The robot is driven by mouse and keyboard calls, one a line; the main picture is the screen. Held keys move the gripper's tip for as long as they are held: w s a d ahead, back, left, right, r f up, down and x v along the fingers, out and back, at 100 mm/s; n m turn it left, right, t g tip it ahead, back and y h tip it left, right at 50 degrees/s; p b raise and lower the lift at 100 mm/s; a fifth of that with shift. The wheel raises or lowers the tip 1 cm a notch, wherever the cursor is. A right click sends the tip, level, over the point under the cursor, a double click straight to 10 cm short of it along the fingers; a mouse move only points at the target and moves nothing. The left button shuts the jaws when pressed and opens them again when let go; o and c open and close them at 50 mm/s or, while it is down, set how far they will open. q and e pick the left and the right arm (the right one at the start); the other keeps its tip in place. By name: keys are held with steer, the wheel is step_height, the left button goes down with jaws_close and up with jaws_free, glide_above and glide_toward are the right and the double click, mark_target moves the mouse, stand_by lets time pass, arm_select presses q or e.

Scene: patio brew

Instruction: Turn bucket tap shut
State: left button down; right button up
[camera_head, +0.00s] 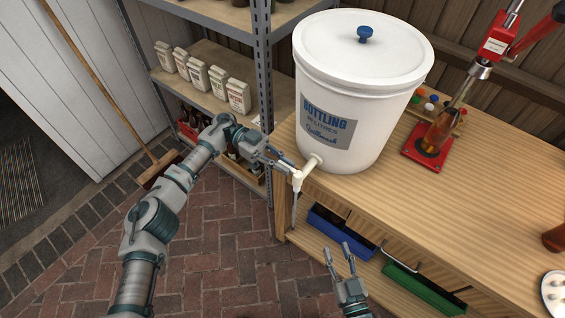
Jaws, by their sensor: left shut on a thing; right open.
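A white bottling bucket (340,95) with a lid and blue knob stands upright at the bench's left end. Its cream tap (304,172) sticks out low on the near left side, past the bench edge. A thin pale tube hangs below the tap. My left gripper (290,170) reaches in from the left and is shut at the tap; the tap's handle is small and partly hidden by the fingers, so I cannot tell its angle. My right gripper (340,262) is open and empty, lower down in front of the bench shelf.
A blue bin (328,228) and a green bin (425,290) sit on the lower shelf. A metal shelf rack (262,60) stands behind my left arm.

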arm_select(q)
steer(key=c, duration=1.2)
jaws_free()
steer(key=shift+d, duration=0.1)
steer(key=shift+w, duration=0.1)
steer(key=shift+d, duration=0.1)
steer(key=shift+r, duration=0.1)
steer(key=shift+r, duration=0.4)
step_height(320, 180, up, 9)
steer(key=shift+f, duration=0.1)
